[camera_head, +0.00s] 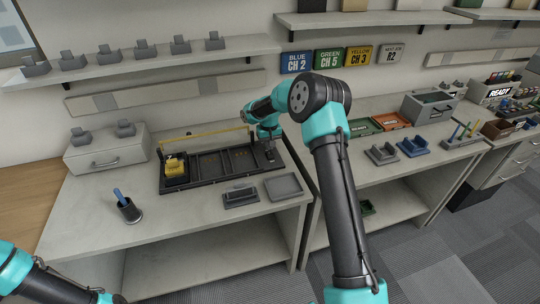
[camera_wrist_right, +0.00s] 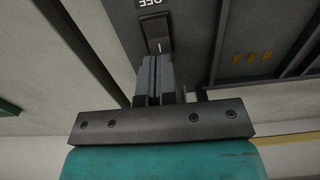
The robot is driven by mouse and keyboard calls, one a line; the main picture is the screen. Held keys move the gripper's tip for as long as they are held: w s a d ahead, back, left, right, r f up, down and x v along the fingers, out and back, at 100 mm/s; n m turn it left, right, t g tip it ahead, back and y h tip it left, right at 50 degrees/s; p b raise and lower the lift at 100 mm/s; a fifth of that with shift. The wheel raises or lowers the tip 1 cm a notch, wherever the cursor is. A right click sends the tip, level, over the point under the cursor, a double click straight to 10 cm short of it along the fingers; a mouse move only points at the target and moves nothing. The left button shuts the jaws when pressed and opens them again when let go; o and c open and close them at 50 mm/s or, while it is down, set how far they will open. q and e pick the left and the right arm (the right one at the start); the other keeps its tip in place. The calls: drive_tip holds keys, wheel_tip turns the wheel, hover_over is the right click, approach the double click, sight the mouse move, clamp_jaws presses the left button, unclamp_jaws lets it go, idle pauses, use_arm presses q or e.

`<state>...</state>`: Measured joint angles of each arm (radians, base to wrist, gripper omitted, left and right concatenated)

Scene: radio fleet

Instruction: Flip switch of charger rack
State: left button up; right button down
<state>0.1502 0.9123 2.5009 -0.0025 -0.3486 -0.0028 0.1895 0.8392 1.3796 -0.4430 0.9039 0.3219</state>
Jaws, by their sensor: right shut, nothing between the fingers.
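The charger rack (camera_head: 215,176) is a long dark tray with several bays on the left bench, with a yellow bar along its back. A yellow radio (camera_head: 175,166) stands in its left bay. My right gripper (camera_head: 269,153) is shut and empty at the rack's right end. In the right wrist view its fingers (camera_wrist_right: 155,72) point at a black rocker switch (camera_wrist_right: 156,32) on the rack, with part of a label reading "OFF" beside it. The fingertips are at or very near the switch's edge; I cannot tell whether they touch. Of my left arm only links show, at the lower left.
The bench front between cup and cradle is clear.

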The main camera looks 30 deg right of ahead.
sight(269, 153)
drive_tip(key=shift+f, duration=1.25)
idle(1.4)
drive_tip(key=shift+r, duration=3.55)
drive_tip(key=shift+s, duration=0.1)
